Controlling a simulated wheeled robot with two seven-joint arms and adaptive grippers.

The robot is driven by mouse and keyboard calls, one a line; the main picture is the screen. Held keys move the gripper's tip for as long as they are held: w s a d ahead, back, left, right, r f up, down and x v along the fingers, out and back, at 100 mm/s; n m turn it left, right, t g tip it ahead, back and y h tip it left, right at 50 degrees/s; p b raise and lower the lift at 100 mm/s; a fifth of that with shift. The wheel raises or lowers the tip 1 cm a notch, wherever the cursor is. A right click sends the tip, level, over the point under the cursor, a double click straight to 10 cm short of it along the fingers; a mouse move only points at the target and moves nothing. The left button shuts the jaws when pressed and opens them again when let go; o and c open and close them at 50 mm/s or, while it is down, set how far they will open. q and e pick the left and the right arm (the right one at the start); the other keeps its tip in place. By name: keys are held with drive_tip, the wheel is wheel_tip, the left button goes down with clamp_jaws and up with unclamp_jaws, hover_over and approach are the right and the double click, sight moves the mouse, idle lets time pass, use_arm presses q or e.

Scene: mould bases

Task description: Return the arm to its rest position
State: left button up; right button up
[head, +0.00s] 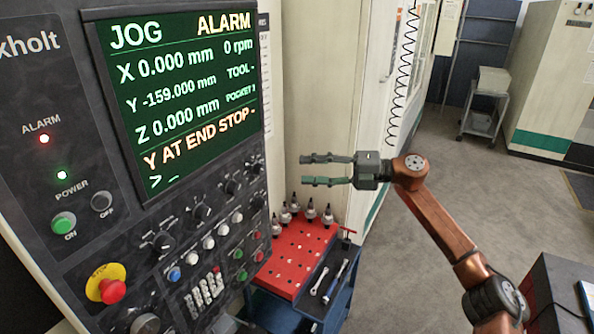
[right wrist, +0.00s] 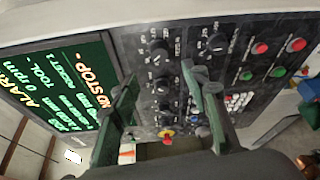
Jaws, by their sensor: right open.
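My right arm (head: 437,219) comes in from the lower right in the head view, bent at its joints. Its right gripper (head: 308,170) is open and empty, with its two fingers apart and pointing left. It hangs in the air in front of the pale machine wall and shows above the red tool tray in the picture. In the right wrist view the gripper (right wrist: 160,82) has nothing between its fingers, and the control panel (right wrist: 150,50) fills the background. My left gripper is not in view.
The control panel's screen (head: 178,88) reads ALARM and Y AT END STOP. A red tray (head: 297,258) with several tool holders sits on a blue cart, beside wrenches (head: 336,280). A grey trolley (head: 484,103) stands farther back. The grey floor right of my arm is largely clear.

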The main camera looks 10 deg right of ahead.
drive_tip(key=shift+s+d, duration=0.1)
drive_tip(key=shift+d, duration=0.15)
